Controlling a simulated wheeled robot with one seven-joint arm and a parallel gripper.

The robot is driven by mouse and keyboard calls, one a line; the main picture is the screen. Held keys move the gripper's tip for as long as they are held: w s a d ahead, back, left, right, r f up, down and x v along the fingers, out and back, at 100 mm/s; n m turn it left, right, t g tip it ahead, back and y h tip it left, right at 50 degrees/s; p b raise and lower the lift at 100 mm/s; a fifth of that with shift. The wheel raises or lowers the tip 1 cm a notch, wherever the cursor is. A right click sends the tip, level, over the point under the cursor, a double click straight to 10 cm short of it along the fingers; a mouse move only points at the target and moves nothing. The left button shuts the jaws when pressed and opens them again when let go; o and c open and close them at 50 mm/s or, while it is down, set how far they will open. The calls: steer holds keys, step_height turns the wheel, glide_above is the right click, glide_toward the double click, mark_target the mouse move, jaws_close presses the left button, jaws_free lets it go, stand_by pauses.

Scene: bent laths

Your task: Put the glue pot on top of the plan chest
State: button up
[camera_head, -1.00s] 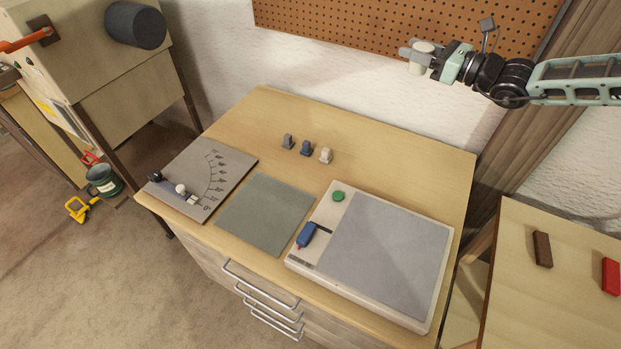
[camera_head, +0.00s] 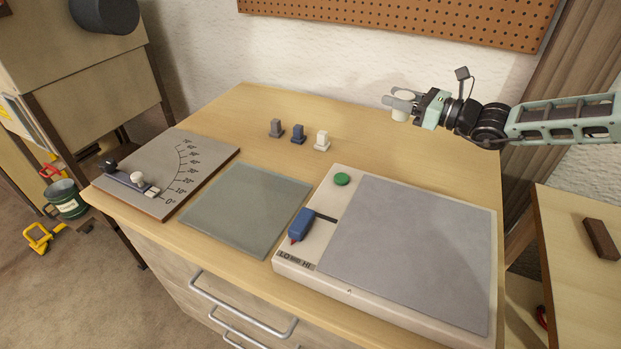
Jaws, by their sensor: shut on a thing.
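The plan chest (camera_head: 228,122) has a pale wooden top and drawers with metal bar handles on its front. My gripper (camera_head: 398,101) comes in from the right, above the back right part of the chest top. It is shut on a small whitish pot (camera_head: 402,94), which looks like the glue pot. The grey fingers hide part of the pot. The pot appears upright and in the air, clear of the top.
On the chest top are an angle board (camera_head: 190,160), a grey-green mat (camera_head: 245,210), a large panel with a green button (camera_head: 341,179), and three small blocks (camera_head: 298,134). Bare wood shows at the back. A side table (camera_head: 570,220) stands right. A dark green bucket (camera_head: 66,200) is at left.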

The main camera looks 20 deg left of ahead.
step_height(320, 180, down, 11)
steer(key=shift+r+p, duration=0.2)
steer(key=shift+p, duration=0.4)
steer(key=shift+f, duration=0.1)
steer(key=o, duration=1)
steer(key=shift+c, duration=0.2)
steer(key=b+v, duration=0.1)
steer(key=v, duration=1.1)
steer(key=shift+b, duration=0.3)
